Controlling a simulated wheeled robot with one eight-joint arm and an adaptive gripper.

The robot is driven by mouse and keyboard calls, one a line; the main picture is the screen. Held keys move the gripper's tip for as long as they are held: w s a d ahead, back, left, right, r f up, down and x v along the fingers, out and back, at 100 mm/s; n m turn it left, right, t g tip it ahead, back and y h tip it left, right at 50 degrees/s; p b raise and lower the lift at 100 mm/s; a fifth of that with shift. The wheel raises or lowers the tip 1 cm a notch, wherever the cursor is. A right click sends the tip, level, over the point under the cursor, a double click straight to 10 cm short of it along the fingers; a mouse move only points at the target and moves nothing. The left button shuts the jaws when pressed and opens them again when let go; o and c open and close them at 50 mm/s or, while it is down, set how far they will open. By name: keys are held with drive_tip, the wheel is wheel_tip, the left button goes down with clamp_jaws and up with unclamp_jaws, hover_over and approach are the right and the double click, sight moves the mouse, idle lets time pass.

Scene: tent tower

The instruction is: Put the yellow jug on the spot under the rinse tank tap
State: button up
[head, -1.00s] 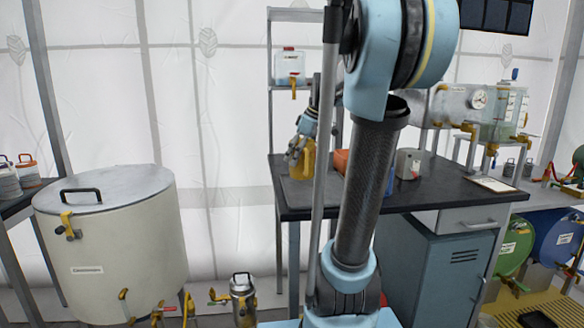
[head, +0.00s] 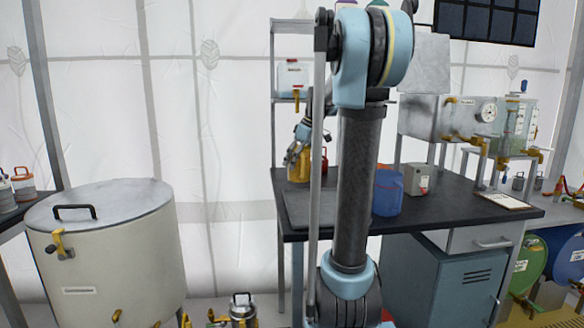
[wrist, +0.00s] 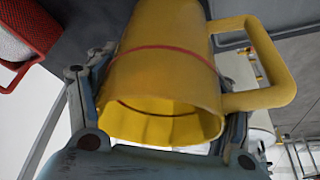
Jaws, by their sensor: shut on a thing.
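The yellow jug (head: 299,173) is held by my gripper (head: 297,153) over the left end of the dark bench, near the grey mat (head: 312,208). In the wrist view the jug (wrist: 165,75) fills the middle, with its open rim toward the camera, a thin red band around it and its handle to the right. The gripper's fingers (wrist: 160,125) are closed on both sides of it. A white tank (head: 292,74) with a yellow tap (head: 296,99) stands on the rack above; its label is too small to read. I cannot tell whether the jug touches the bench.
A blue jug (head: 387,192) and a grey box (head: 418,179) stand on the bench to the right. A red vessel (head: 323,166) is just right of the yellow jug, partly hidden by my arm. A large cream drum (head: 110,265) stands left of the bench.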

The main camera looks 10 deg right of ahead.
drive_tip(key=shift+w+f, duration=0.6)
drive_tip(key=shift+w, duration=0.75)
drive_tip(key=shift+w+f, duration=0.55)
drive_tip(key=shift+w, duration=0.75)
drive_tip(key=shift+w+f, duration=0.6)
drive_tip(key=shift+w, duration=0.75)
drive_tip(key=o, duration=1.1)
drive_tip(key=v, duration=1.2)
